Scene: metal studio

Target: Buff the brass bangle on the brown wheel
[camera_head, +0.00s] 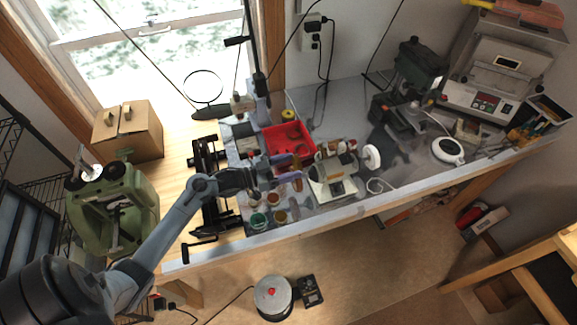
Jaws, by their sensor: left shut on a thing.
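The buffing machine (336,172) is a cream bench motor on the metal bench top. A white wheel (371,157) sits on its right end. A brownish shape, seemingly the brown wheel (297,184), shows at its left end, partly hidden by my fingers. My left gripper (291,168) reaches in from the left, just left of the motor. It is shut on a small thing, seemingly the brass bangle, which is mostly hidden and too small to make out. I cannot tell whether it touches the wheel. My right gripper is not in view.
A red tray (290,139) lies just behind my left gripper. Small jars (259,220) stand in front of it. A black-framed tool (208,180) is under my forearm. A green machine (113,208) and cardboard box (128,134) stand left. A white round device (448,150) is right.

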